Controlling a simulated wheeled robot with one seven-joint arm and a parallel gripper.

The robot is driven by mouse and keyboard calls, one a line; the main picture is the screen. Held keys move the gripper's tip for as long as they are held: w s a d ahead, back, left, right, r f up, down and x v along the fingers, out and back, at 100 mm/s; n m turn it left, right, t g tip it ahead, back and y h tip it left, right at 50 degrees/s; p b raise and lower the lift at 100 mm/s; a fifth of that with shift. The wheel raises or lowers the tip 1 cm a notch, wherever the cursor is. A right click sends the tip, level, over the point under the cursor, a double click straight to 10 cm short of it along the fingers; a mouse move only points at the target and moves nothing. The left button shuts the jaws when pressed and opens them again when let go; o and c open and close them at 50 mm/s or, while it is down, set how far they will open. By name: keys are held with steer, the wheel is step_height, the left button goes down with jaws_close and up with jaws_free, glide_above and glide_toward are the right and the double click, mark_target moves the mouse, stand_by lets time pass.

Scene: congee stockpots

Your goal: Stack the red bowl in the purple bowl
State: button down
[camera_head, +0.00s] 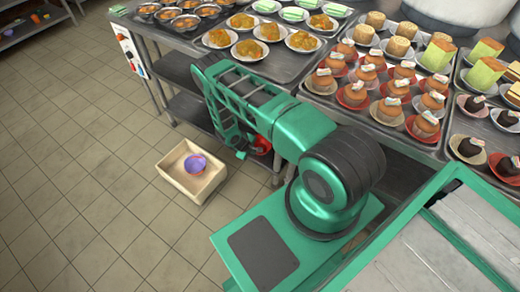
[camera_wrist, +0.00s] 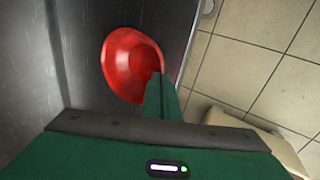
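The red bowl (camera_wrist: 130,62) is seen from its open side in the wrist view, with its rim against my fingers. In the head view a part of the red bowl (camera_head: 262,145) shows beside the table leg, partly hidden by my arm. My gripper (camera_wrist: 160,78) appears closed, its fingers together at the bowl's right rim; the fingertip contact is partly hidden. In the head view my gripper (camera_head: 241,153) is low beside the table. The purple bowl (camera_head: 195,164) sits inside a cream box (camera_head: 170,182) on the floor, left of my gripper.
The steel table (camera_head: 290,82) with a lower shelf (camera_head: 188,110) stands close to my arm. Its top is crowded with plates of cakes (camera_head: 356,95) and other food. Tiled floor (camera_head: 85,190) is open left of the box. The box's edge (camera_wrist: 262,135) shows in the wrist view.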

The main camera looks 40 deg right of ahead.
stand_by(0.4)
steer(key=shift+r, duration=0.55)
steer(key=a+r, duration=1)
steer(key=a, duration=0.1)
steer(key=shift+w+a, duration=0.2)
steer(key=shift+a, duration=0.15)
